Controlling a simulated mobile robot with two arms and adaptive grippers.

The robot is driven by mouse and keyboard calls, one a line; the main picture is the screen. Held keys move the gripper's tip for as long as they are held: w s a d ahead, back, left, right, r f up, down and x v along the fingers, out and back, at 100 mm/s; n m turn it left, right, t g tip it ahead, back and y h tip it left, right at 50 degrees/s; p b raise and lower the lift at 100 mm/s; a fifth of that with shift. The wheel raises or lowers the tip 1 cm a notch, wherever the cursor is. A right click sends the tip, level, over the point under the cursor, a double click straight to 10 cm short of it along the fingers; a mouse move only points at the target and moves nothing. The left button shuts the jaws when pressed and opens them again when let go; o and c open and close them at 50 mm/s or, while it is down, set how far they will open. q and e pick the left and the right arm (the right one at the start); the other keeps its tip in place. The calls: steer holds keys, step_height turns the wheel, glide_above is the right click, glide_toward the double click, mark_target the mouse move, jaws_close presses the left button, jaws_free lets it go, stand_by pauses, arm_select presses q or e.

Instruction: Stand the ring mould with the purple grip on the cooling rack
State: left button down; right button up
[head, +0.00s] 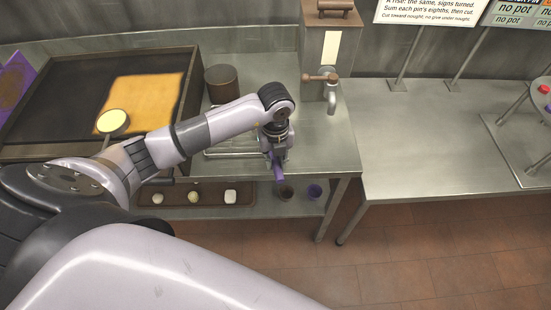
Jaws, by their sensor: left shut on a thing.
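My left gripper (278,158) is over the right part of the steel table, to the right of the wire rack. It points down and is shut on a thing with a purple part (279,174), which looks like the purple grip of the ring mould. The ring itself cannot be made out. The cooling rack (222,153) looks like the wire rack lying on the steel table; my left arm hides much of it. My right gripper is not in view.
A griddle (85,85) with an orange patch and a round yellow-topped thing (113,122) is at left. A brown pot (221,82) and a tapped dispenser (325,55) stand behind. The right-hand counter (425,150) is mostly bare.

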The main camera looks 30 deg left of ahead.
arm_select(q)
steer(key=c, duration=1.4)
jaws_free()
steer(key=o, duration=0.3)
steer(key=shift+o, duration=0.2)
steer(key=shift+r, duration=0.15)
steer(key=shift+r+p, duration=2.35)
steer(key=shift+r, duration=0.55)
